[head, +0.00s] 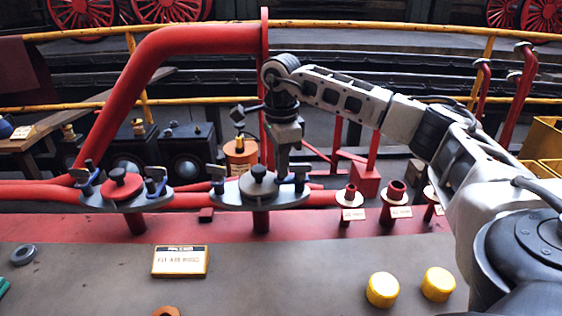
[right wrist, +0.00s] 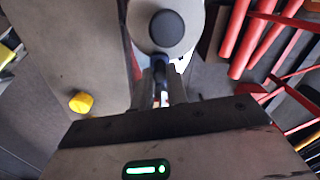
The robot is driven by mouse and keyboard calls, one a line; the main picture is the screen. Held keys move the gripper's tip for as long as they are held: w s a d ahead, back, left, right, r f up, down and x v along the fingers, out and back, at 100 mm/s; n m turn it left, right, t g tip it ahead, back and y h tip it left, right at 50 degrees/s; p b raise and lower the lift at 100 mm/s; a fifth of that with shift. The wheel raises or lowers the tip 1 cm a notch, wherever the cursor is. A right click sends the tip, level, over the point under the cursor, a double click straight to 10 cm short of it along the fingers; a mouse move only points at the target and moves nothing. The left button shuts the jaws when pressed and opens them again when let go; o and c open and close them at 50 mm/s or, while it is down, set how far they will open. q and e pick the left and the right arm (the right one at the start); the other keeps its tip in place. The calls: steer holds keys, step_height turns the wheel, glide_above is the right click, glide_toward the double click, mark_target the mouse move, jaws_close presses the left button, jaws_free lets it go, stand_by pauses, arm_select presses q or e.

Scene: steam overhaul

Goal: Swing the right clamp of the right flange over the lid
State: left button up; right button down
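The right flange (head: 240,199) is a grey plate on a red post, with a dark knobbed lid (head: 259,183) at its middle. Its right clamp (head: 300,178) stands at the plate's right end, partly behind my right gripper (head: 284,176). The left clamp (head: 216,178) stands at the other end. My right gripper points down beside the lid, at the right clamp. In the right wrist view, the lid's dark round knob (right wrist: 166,28) is at the top, with the clamp (right wrist: 161,78) below it. The fingertips are not clear, so I cannot tell their opening. My left gripper is out of view.
The left flange (head: 104,204) has a red lid (head: 120,187) and two clamps. A tall red pipe (head: 150,75) rises behind. Yellow caps (head: 382,290) and a label sign (head: 180,261) are on the grey front surface. Red stubs (head: 350,197) stand to the right.

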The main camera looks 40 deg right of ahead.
steer(key=shift+w+r+m+p, duration=0.1)
steer(key=shift+r+m+p, duration=0.2)
steer(key=shift+p, duration=0.35)
steer(key=shift+w+d+f+m, duration=0.15)
steer(key=shift+f+m, duration=0.1)
steer(key=shift+m, duration=0.15)
steer(key=c, duration=1.4)
jaws_free()
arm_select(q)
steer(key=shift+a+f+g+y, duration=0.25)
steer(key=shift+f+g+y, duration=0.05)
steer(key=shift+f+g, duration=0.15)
